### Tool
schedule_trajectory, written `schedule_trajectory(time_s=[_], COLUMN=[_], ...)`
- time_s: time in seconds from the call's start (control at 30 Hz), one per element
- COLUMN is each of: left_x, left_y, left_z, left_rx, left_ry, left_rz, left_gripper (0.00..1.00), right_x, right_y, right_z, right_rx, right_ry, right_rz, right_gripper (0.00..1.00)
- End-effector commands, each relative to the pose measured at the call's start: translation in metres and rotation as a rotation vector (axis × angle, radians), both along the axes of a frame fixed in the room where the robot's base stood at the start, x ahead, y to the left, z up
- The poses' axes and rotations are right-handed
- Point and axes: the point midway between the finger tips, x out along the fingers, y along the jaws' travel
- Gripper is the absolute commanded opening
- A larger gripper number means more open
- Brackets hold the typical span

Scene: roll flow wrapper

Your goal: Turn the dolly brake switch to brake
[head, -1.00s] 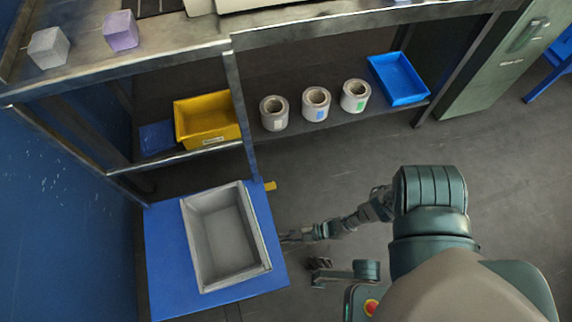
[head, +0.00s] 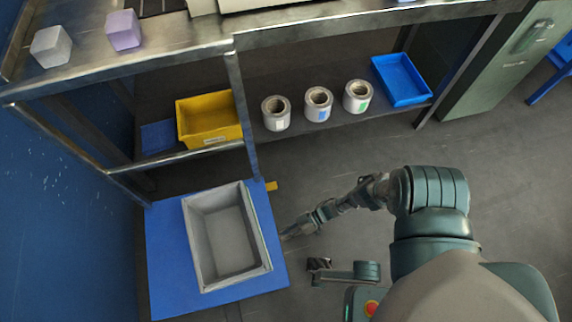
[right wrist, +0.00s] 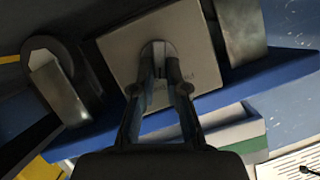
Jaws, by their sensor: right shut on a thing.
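The blue dolly (head: 168,250) stands on the floor with a grey tote (head: 264,240) on it. My right gripper (head: 290,235) is at the dolly's right edge, low beside it; its fingertips are hard to make out in the head view. In the right wrist view my right gripper (right wrist: 160,65) has its two fingers closed together on a small grey knob (right wrist: 157,46), which looks like the brake switch. The knob sits in front of a pale square plate (right wrist: 118,58) by the dolly's blue edge (right wrist: 235,88). The fingers partly hide the knob, so its setting is unclear.
A metal bench holds a yellow bin (head: 212,137), several rolls such as one roll (head: 276,122), and a blue tray (head: 424,98) on its lower shelf. A wheel-like dark part (right wrist: 48,62) is left of the plate.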

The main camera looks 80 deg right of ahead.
Motion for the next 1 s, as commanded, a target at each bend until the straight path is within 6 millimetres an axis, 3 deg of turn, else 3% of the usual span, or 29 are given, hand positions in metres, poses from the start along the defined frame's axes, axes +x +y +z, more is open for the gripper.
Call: schedule_trajectory(time_s=[0.4,0.9,0.93,1.0], left_x=[0.0005,0.0006,0.0005,0.0005], left_y=[-0.0001,-0.0002,-0.0002,-0.0002], left_z=[-0.0015,-0.0015,-0.0015,-0.0015], left_rx=[0.001,0.001,0.001,0.001], left_ry=[0.002,0.002,0.002,0.002], left_rz=[0.0,0.0,0.0,0.0], left_gripper=[0.39,0.39,0.39,0.39], right_x=[0.0029,0.0026,0.0026,0.0025], right_y=[-0.0022,-0.0011,-0.001,-0.0005], right_z=[-0.0042,-0.004,-0.0039,-0.0037], right_rx=[0.144,0.161,0.161,0.163], right_ry=[0.07,0.074,0.074,0.073], right_rz=[-0.007,-0.004,-0.004,-0.004], right_gripper=[0.0,0.0,0.21,0.38])
